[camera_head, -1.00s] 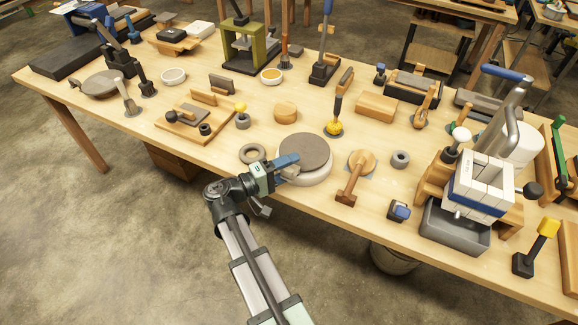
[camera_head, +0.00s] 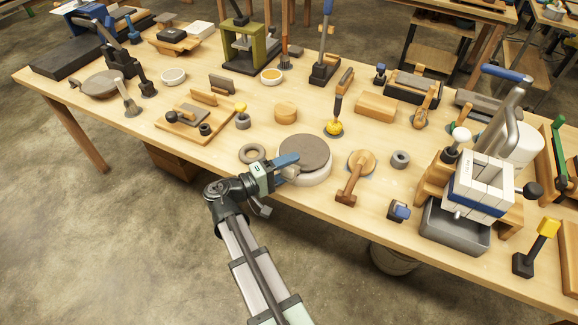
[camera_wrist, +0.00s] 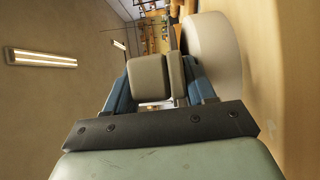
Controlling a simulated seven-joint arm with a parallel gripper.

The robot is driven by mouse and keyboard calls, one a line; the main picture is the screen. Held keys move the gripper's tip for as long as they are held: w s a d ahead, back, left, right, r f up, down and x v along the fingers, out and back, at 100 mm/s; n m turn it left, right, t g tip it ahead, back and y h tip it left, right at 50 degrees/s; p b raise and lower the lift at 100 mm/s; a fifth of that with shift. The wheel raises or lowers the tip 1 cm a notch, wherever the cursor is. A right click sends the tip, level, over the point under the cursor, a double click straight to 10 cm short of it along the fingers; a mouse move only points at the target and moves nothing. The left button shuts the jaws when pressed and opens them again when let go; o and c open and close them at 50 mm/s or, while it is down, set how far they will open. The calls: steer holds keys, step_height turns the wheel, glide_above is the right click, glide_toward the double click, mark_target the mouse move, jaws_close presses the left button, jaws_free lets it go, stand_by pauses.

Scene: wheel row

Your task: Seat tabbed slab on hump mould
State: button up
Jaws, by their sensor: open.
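The slab is a flat grey-brown disc (camera_head: 305,150). It lies on the hump mould, a round pale block (camera_head: 312,178) near the table's front edge, and looks about level and centred. My gripper (camera_head: 286,167) is at the slab's front left edge, with its blue fingers open. In the wrist view, a tan block (camera_wrist: 147,77), which looks like the slab's tab, is between the fingers. The slab's thin edge (camera_wrist: 177,75) stands beside it, against the pale mould (camera_wrist: 218,55). Whether any finger touches the tab cannot be told. The contact under the slab is hidden.
A grey ring (camera_head: 252,153) lies just left of the mould. A wooden mallet-like tool (camera_head: 352,185) lies close on its right. A yellow-ended tool (camera_head: 334,126) stands behind it. A grey bin with white blocks (camera_head: 455,228) is farther right. The floor in front is clear.

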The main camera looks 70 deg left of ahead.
steer(key=shift+s+d+f, duration=0.1)
steer(key=shift+s+d, duration=0.05)
steer(key=shift+s, duration=0.75)
steer(key=shift+s+d, duration=0.15)
steer(key=shift+s, duration=0.7)
steer(key=o, duration=0.6)
steer(key=shift+c, duration=0.2)
